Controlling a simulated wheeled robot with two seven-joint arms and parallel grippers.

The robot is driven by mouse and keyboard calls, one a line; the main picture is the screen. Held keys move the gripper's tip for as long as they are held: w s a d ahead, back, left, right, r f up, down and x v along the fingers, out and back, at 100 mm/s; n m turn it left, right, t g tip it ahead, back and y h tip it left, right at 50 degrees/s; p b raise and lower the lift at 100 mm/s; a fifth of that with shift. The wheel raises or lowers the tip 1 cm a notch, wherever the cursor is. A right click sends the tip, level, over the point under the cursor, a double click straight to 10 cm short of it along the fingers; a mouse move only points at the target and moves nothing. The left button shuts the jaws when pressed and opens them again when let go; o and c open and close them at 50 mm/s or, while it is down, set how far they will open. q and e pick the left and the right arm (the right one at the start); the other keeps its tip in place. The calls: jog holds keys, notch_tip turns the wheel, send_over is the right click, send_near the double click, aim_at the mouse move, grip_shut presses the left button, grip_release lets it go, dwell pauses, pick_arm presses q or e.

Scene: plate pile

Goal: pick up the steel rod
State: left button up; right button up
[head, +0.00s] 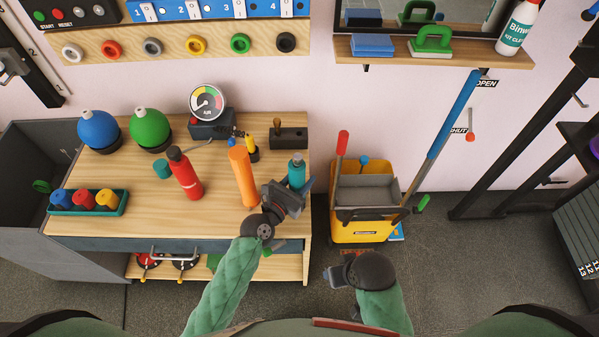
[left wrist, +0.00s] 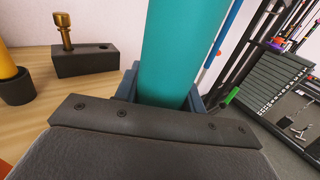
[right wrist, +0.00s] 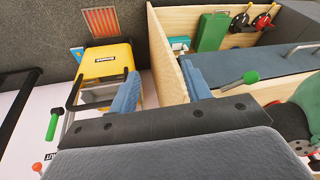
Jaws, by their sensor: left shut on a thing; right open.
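My left gripper (head: 291,190) is shut on a teal bottle (head: 297,171) with a grey cap, at the right edge of the wooden workbench. The teal bottle (left wrist: 180,50) fills the space between the fingers in the left wrist view and looks upright. A thin grey rod-like piece (head: 200,145) lies on the bench behind the red bottle; I cannot tell if it is the steel rod. A dark block (head: 288,138) with a brass peg stands behind the teal bottle. My right gripper (head: 338,275) is open and empty, low in front of the yellow bucket.
A red bottle (head: 185,174) and an orange cylinder (head: 242,175) stand left of my left gripper. A gauge (head: 207,103) and blue and green balls stand at the back of the bench. A yellow mop bucket (head: 357,230) with a blue-handled mop stands on the floor to the right.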

jog(key=w+a+r+m+t+h, duration=0.1)
jog(key=w+a+r+t+h, duration=0.1)
jog(key=w+r, duration=0.3)
jog(key=m+t+h, duration=0.4)
jog(key=m+t, duration=0.1)
jog(key=t, duration=0.3)
send_near(296, 161)
jog(key=x, duration=0.7)
jog(key=shift+w+d+f, duration=0.2)
jog(key=shift+d+f, duration=0.05)
jog(key=shift+f, duration=0.15)
jog(key=shift+x, duration=2.6)
jog(key=shift+w+a+r, duration=0.1)
jog(key=shift+r, duration=0.1)
grip_shut()
